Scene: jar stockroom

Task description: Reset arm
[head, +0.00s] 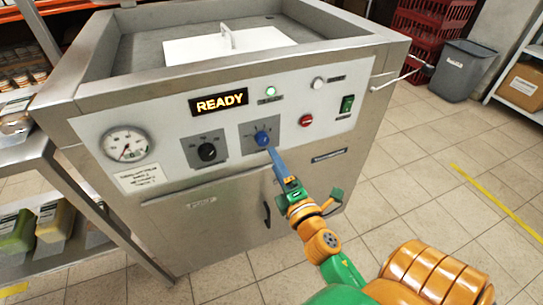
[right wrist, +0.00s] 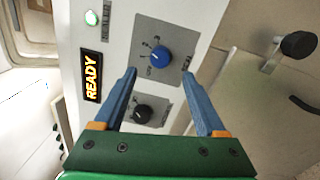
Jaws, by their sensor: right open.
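My right gripper (head: 271,151) reaches up from the lower right to the front panel of a steel machine (head: 195,225). Its blue jaws are open and empty in the right wrist view (right wrist: 159,72). A blue knob (head: 262,138) sits just beyond the fingertips. In the right wrist view the blue knob (right wrist: 160,56) lies ahead of the gap between them, and I see no grip on it. Whether a finger touches it I cannot tell. A black knob (head: 207,152) is left of it. The display (head: 219,102) reads READY, and a green lamp (head: 271,92) is lit. My left gripper is not in view.
The machine has a white lid (head: 230,45) on top, a dial gauge (head: 124,145), a red button (head: 306,120), a green switch (head: 346,104) and a lever (head: 400,76) at its right. A shelf (head: 80,255) stands left. Tiled floor is open at right, before a grey bin (head: 462,70).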

